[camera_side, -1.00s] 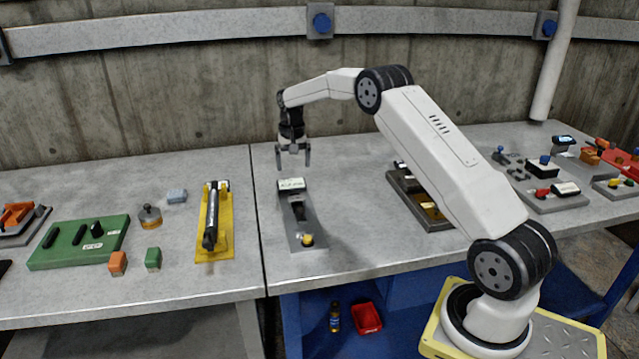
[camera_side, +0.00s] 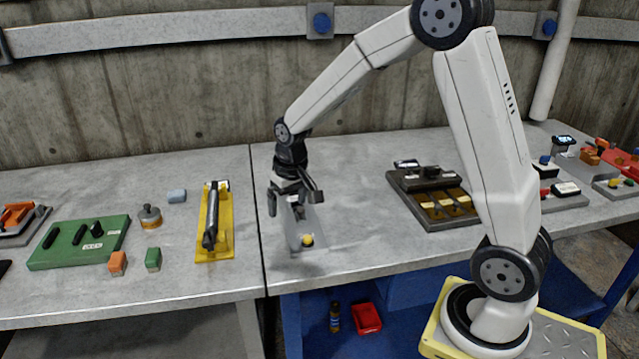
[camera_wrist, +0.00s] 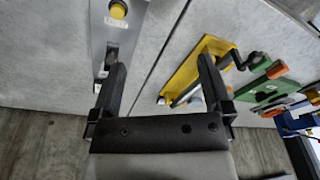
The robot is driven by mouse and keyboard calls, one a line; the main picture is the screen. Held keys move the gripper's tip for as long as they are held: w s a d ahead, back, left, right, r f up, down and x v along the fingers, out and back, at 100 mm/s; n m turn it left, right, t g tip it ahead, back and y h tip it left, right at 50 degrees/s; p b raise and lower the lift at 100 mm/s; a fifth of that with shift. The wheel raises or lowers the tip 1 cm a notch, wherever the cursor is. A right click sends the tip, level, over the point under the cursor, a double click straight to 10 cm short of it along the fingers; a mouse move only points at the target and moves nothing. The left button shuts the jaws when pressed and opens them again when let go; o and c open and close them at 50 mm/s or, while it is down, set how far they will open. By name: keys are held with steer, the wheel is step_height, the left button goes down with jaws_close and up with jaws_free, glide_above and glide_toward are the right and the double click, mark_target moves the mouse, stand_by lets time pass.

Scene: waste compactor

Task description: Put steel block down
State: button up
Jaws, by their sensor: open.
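My gripper (camera_side: 295,204) is over the grey plate fixture (camera_side: 306,238) with a yellow button (camera_side: 307,240). Its fingers are apart and I see nothing held between them. The grey fixture (camera_wrist: 99,40) is beside the left finger there. A small blue-grey block (camera_side: 177,196) lies on the bench left of the yellow fixture; I cannot tell whether it is the steel block. The rear of the grey fixture is hidden behind my gripper.
A yellow fixture (camera_side: 226,240) with a dark cylinder stands left of the grey one, across a bench seam. A dark tray (camera_side: 430,225) stands to the right.

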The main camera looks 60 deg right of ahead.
steer(key=s+a+f+n, duration=0.1)
steer(key=s+a, duration=0.2)
steer(key=s, duration=0.4)
steer(key=s+a+f+n+t, duration=0.1)
steer(key=s+a+n, duration=0.1)
steer(key=s+a, duration=0.2)
steer(key=shift+s, duration=1.9)
